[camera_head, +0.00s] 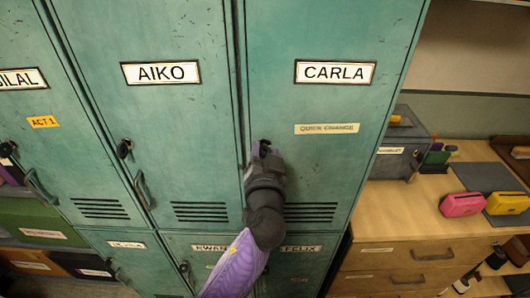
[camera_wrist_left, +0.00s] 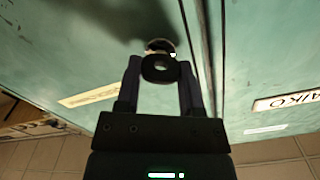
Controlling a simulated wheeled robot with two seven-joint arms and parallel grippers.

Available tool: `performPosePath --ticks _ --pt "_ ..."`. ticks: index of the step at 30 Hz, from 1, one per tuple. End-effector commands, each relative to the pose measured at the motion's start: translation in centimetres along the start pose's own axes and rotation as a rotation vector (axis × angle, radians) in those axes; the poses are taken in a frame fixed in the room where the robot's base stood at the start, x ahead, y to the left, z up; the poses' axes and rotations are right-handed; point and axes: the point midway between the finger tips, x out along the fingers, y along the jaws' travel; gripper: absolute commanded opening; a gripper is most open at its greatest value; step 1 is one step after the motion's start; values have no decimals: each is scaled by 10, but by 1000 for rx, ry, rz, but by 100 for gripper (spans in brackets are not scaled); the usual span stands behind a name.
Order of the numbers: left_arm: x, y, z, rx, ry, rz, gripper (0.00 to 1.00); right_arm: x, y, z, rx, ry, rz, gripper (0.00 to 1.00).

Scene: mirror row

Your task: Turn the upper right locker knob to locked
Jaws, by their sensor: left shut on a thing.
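The upper right locker door (camera_head: 310,90) is teal, carries a CARLA label (camera_head: 335,72) and looks closed. Its dark knob (camera_wrist_left: 158,68) sits near the door's left edge, on a round plate partly hidden behind it. My left gripper (camera_head: 262,150) is at this knob and mostly covers it in the head view. In the wrist view my left gripper (camera_wrist_left: 160,72) is shut on the knob, one finger on each side. Which mark the knob points to is too small to tell. My right gripper is not in view.
The AIKO locker (camera_head: 165,120), with its own knob (camera_head: 124,148) and handle (camera_head: 143,190), stands just left. Lower lockers lie beneath. To the right, a wooden desk (camera_head: 390,225) holds a pink case (camera_head: 462,205), a yellow case (camera_head: 507,203) and a grey box (camera_head: 402,145).

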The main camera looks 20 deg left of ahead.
Motion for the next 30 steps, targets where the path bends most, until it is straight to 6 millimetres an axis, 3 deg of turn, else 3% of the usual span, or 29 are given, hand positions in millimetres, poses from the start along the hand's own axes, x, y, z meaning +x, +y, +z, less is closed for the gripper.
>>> performPosePath --ticks 30 --pt "0 3 0 909 1 1 0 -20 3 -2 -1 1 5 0"
